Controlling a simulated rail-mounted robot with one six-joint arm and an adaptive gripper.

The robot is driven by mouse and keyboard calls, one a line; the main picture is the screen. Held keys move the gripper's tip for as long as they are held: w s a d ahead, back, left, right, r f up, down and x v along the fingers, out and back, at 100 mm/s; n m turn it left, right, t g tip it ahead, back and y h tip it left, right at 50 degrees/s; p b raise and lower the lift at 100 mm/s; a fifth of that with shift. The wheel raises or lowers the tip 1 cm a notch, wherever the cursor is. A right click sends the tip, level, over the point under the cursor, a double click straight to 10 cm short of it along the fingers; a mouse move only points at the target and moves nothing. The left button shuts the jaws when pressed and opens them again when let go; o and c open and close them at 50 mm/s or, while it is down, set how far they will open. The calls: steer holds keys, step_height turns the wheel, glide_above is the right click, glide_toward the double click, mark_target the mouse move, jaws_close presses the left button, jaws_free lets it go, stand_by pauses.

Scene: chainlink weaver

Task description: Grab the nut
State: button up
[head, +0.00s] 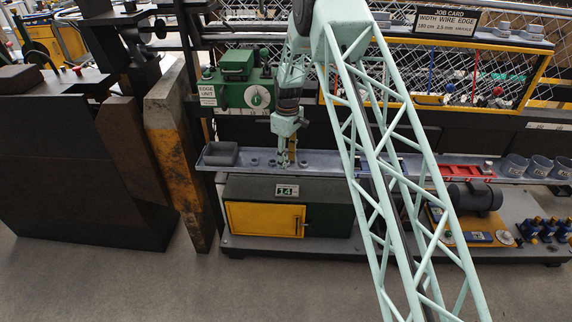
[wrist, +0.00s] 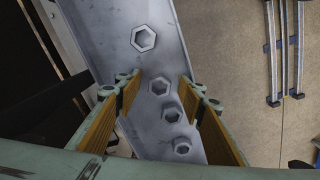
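Several grey hexagonal nuts lie in a line on a long grey tray (wrist: 155,18). In the wrist view one larger-looking nut (wrist: 144,38) lies beyond my fingertips. Another nut (wrist: 160,85) lies between the fingertips, and two more, a nearer nut (wrist: 172,115) and the nearest nut (wrist: 181,147), lie further back between the fingers. My gripper (wrist: 163,84) is open, with orange-brown pads on both sides and nothing held. In the head view my gripper (head: 286,160) points down just above the tray (head: 345,165), among the small nuts. Its height over them is hard to tell.
A dark open box (head: 221,154) stands at the tray's left end. A green edge unit (head: 238,85) is behind the tray. Grey cups (head: 515,166) and red parts (head: 462,171) are to the right. A yellow-doored cabinet (head: 265,218) is below.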

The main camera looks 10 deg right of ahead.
steer(key=shift+c, duration=0.5)
steer(key=c, duration=0.8)
steer(key=shift+r, duration=0.15)
steer(key=shift+c, duration=0.2)
steer(key=shift+r+p, duration=0.35)
steer(key=shift+r, duration=1.3)
steer(key=s+d+r, duration=0.1)
steer(key=s+d, duration=0.1)
steer(key=s, duration=1.4)
steer(key=shift+r+p, duration=0.2)
steer(key=shift+p, duration=0.2)
steer(key=shift+w, duration=0.1)
